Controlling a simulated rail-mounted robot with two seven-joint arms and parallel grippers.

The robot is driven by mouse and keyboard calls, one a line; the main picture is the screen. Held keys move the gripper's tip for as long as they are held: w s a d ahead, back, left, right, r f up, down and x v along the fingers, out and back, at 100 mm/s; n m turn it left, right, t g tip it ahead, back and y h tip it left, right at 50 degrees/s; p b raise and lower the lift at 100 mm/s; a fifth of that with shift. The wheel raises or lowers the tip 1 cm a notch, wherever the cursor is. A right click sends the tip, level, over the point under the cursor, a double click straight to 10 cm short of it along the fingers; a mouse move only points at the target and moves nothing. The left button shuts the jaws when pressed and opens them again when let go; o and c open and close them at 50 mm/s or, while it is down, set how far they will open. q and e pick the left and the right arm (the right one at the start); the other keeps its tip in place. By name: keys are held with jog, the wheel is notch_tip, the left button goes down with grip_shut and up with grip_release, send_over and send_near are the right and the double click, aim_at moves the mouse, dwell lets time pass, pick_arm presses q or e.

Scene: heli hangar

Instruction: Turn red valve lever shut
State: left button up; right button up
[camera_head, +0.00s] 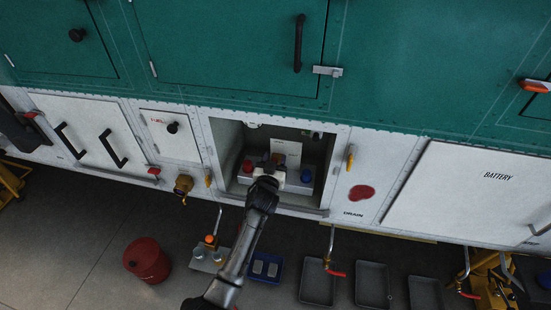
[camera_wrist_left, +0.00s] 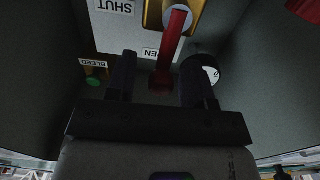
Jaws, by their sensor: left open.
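The red valve lever (camera_wrist_left: 172,45) shows in the left wrist view, running from a brass valve body (camera_wrist_left: 154,14) toward my left gripper (camera_wrist_left: 160,70). The gripper is open, with one dark finger on each side of the lever's lower end; I cannot tell whether either touches it. The lever lies beside a partly hidden label (camera_wrist_left: 150,53) reading "EN". A "SHUT" label (camera_wrist_left: 115,6) appears upside down at upper left. In the head view my left gripper (camera_head: 268,181) reaches into the open bay (camera_head: 229,143) and largely hides the lever. My right gripper is not in view.
The bay's side walls are close around the gripper. A red knob (camera_head: 247,167) and a blue knob (camera_head: 306,175) flank it. A green button (camera_wrist_left: 93,80) sits by a "BLEED" label (camera_wrist_left: 93,63). Trays (camera_head: 318,283) and a red drum (camera_head: 147,261) stand on the floor.

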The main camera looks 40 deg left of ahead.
pick_arm(q)
jog(key=shift+w+a, duration=0.35)
jog(key=shift+w, duration=0.3)
jog(key=shift+c, duration=0.3)
grip_shut()
